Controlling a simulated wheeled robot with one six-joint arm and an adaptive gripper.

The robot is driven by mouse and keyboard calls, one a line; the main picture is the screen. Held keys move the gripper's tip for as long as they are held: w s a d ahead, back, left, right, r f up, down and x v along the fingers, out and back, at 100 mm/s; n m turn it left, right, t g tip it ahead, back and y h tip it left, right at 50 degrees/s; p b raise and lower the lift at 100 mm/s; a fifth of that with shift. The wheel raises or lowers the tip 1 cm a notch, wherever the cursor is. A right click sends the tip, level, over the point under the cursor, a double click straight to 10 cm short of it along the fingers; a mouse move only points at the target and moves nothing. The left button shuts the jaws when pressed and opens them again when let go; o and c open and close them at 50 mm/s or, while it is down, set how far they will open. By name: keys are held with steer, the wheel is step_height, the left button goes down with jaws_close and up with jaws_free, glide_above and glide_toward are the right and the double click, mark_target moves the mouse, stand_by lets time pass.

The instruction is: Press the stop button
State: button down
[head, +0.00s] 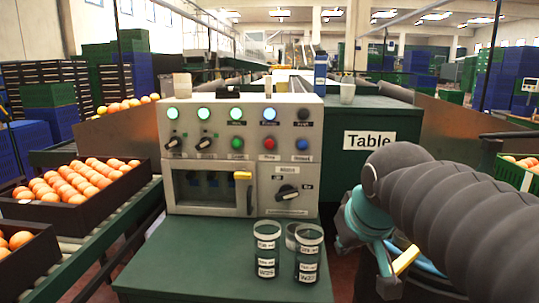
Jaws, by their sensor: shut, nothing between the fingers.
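The red stop button (269,144) is on the front of the grey control panel (210,160), between a green button (237,143) and a blue button (302,145). Small labels sit under the buttons, too blurred to read surely. My gripper (402,262) is at the lower right, with a yellow part showing. It is shut and empty, to the right of the panel and apart from the button. My dark ribbed arm hides part of the gripper and what lies behind it.
Clear labelled cups (267,250) stand on the green table top (185,262) before the panel. The panel also has lit lamps, black knobs and a yellow-handled lever (242,176). A green box labelled Table (345,115) stands behind. Crates of oranges (100,205) are at left.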

mark_target(269, 146)
steer(key=w+a+r+n+t+y+b, duration=0.1)
steer(key=w+a+r+n+b, duration=0.1)
steer(key=w+a+r, duration=0.2)
steer(key=w+a+r+n+t+b, duration=0.1)
steer(key=w+a+r, duration=0.4)
steer(key=w+a, duration=0.6)
steer(key=w+n+b, duration=0.1)
steer(key=w+b, duration=0.1)
steer(key=w, duration=0.2)
steer(key=shift+n+y, duration=0.3)
steer(key=shift+y, duration=0.1)
steer(key=shift+w+r, duration=0.1)
steer(key=shift+w+d+p, duration=0.2)
steer(key=shift+w+p, duration=2.2)
steer(key=shift+w, duration=1.95)
steer(key=shift+w, duration=0.15)
steer(key=shift+w+p, duration=0.25)
steer(key=shift+p, duration=0.2)
